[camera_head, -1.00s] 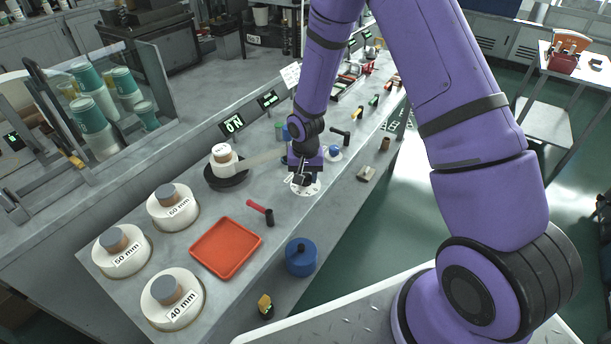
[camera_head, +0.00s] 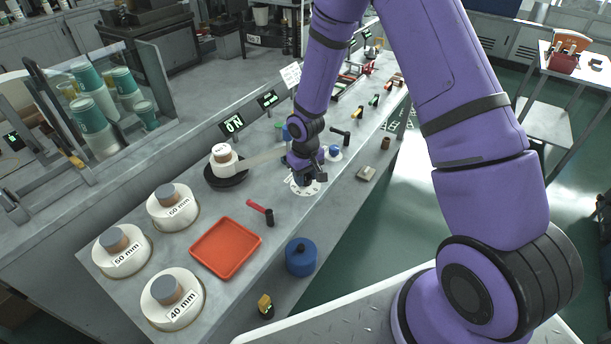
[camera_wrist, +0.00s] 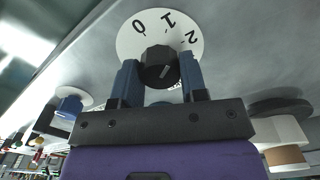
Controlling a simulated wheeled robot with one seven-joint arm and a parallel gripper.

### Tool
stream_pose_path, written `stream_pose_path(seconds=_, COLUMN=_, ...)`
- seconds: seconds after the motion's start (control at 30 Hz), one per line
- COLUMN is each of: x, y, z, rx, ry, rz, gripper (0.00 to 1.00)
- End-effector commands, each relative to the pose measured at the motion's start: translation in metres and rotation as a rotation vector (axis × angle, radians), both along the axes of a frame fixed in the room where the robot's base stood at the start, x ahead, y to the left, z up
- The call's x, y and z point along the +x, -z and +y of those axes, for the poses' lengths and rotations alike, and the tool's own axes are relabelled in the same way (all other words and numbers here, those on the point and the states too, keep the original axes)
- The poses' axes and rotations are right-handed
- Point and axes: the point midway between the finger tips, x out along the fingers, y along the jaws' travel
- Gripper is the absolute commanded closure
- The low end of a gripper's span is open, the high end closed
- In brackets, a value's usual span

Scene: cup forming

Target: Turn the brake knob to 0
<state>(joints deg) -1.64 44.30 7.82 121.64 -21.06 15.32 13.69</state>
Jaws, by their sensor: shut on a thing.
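The brake knob (camera_wrist: 160,66) is a black round knob with a pale pointer line, on a white dial plate (camera_wrist: 132,38) marked 0, 1 and 2. In the wrist view the pointer line slants up and right, towards the 1 and 2 side and away from the 0. My gripper (camera_wrist: 159,75) is shut on the knob, one blue finger on each side. In the head view my gripper (camera_head: 305,176) is over the white dial (camera_head: 297,189) on the bench, and it hides the knob.
A similar small dial with a blue knob (camera_head: 334,150) is just beyond my gripper. A black-handled lever (camera_head: 340,134) stands behind it. A round black plate with a white form (camera_head: 224,160) is left.

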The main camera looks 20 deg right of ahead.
Motion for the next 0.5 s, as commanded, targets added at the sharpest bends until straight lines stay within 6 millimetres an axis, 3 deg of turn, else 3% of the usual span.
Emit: stream_pose_path(seconds=0.5, x=0.0004, y=-0.0002, z=0.0001, rx=0.001, ry=-0.489, rz=-0.001, gripper=0.84)
